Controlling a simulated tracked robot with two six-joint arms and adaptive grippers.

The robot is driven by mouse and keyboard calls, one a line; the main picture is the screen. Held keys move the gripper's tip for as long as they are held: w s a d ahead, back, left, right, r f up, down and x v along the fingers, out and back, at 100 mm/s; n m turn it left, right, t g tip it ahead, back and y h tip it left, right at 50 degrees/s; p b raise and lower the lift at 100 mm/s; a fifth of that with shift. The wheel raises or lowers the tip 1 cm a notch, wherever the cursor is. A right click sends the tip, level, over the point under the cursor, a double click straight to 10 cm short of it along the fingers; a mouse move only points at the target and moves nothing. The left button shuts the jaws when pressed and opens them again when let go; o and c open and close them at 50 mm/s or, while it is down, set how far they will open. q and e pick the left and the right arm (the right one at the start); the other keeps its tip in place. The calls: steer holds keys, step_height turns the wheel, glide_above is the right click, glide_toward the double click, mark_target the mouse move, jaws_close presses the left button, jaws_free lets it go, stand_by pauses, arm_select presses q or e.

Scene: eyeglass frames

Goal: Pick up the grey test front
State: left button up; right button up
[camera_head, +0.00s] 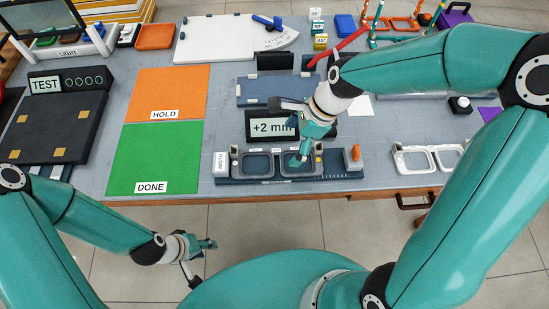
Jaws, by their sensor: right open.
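A grey eyeglass front (257,154) lies in the dark measuring fixture (225,181) at the front edge of the table, below a display reading "+2 mm" (262,127). My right gripper (295,132) is open, its fingers spread above the fixture. One fingertip is over the front's right lens opening and hides part of it; I cannot tell whether it touches. The other finger is up and left, by the display. My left gripper (205,261) is open and empty, low in front of the table over the floor.
A green DONE mat (155,150) and an orange HOLD mat (166,90) lie left of the fixture. A dark TEST board (55,130) is far left. A pale eyeglass front (414,149) lies right.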

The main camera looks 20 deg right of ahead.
mark_target(276, 162)
steer(key=shift+x, duration=3.35)
steer(key=shift+s+a, duration=0.1)
steer(key=shift+a, duration=0.05)
steer(key=shift+r, duration=0.1)
steer(key=shift+c, duration=0.3)
steer(key=c, duration=1.1)
steer(key=shift+r, duration=0.1)
steer(key=shift+c, duration=0.2)
step_height(276, 162, up, 20)
steer(key=p, duration=0.1)
steer(key=shift+p, duration=0.4)
